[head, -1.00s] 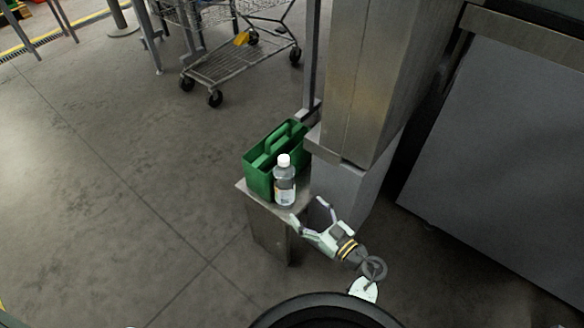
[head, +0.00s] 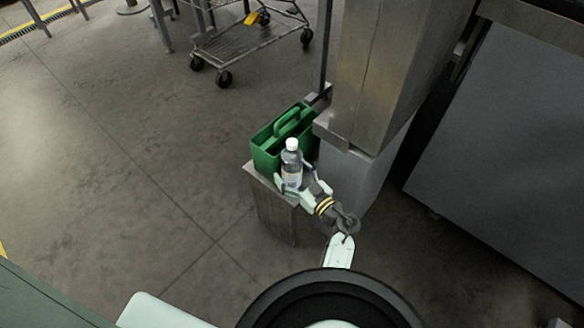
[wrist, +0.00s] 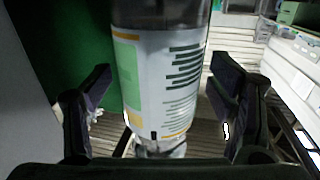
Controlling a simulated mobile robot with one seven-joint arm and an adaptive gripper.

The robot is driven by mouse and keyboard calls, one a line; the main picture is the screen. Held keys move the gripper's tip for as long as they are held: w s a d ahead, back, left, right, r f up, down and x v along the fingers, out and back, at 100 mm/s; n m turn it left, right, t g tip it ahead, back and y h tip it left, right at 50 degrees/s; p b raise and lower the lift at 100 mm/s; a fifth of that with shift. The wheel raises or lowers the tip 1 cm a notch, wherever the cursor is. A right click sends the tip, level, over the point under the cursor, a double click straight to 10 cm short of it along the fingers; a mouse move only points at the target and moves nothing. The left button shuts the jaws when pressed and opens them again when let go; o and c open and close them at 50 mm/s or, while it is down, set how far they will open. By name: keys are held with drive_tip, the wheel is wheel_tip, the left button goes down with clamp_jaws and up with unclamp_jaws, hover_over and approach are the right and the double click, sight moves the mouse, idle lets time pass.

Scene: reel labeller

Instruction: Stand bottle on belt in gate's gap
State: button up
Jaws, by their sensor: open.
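The clear bottle (head: 291,165) with a white cap stands upright on a small metal stand (head: 272,199), in front of a green caddy. In the wrist view the bottle (wrist: 165,75) fills the middle, its white label with green and orange marks facing me; its top is out of the picture. My gripper (head: 294,184) is open around the lower part of the bottle. In the wrist view its two fingers stand on either side of the bottle, with gaps between fingers and label. I cannot make out a belt or a gate's gap in these views.
The green caddy (head: 283,138) with a handle stands close behind the bottle. A tall metal column (head: 385,75) rises just to the right of the stand. A wire cart (head: 250,40) stands farther back. The floor at the left is clear.

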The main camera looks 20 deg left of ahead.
drive_tip(key=shift+c, duration=0.3)
drive_tip(key=c, duration=1.7)
drive_tip(key=shift+r, duration=0.1)
